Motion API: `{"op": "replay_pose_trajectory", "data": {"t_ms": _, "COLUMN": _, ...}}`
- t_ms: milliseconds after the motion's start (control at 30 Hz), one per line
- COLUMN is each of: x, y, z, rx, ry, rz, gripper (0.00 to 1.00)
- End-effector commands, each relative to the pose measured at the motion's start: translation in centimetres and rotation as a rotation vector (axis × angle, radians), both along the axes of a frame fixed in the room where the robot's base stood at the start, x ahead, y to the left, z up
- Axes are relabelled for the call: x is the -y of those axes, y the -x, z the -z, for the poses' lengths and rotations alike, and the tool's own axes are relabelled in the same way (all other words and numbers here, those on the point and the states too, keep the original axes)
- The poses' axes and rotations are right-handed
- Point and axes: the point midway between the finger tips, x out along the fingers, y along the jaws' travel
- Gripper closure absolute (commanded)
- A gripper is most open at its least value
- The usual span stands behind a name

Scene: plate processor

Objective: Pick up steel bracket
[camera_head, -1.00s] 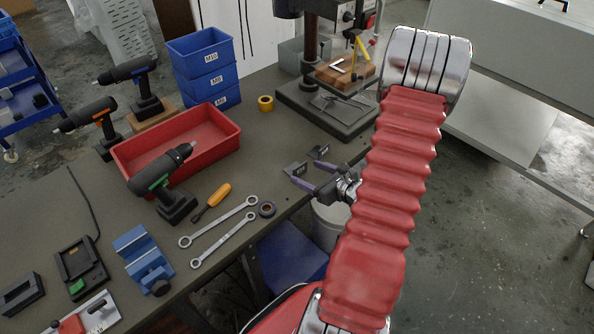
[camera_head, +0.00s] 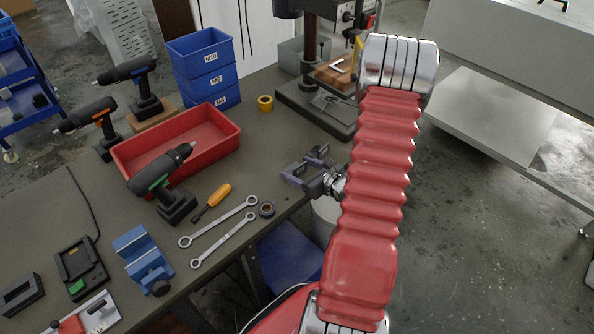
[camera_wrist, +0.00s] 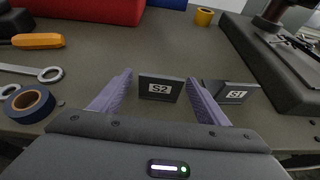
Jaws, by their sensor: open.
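My red arm partly covers the block's right side. My gripper (camera_head: 295,168) is at the table's right edge, nearer the camera than the drill press and well apart from the bracket. In the wrist view my gripper (camera_wrist: 160,80) has its two purple fingers spread, with nothing held.
A small dark S2 plate (camera_wrist: 160,88) stands ahead between my fingers; an S1 plate (camera_wrist: 232,93) stands right of them. The drill press base (camera_head: 318,112) is beyond. A red bin (camera_head: 222,150), wrenches (camera_head: 222,240) and yellow tape (camera_head: 265,103) lie left.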

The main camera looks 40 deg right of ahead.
Motion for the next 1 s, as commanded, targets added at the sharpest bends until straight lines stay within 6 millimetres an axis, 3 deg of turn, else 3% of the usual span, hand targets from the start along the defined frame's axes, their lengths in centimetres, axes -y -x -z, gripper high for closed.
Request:
{"op": "replay_pose_trajectory", "data": {"t_ms": 400, "x": 0.00, "y": 0.03, "z": -0.03, "rx": 0.000, "ry": 0.000, "rz": 0.000, "gripper": 0.32}}
{"op": "replay_pose_trajectory", "data": {"t_ms": 1000, "x": -0.01, "y": 0.04, "z": -0.04, "rx": 0.000, "ry": 0.000, "rz": 0.000, "gripper": 0.74}}
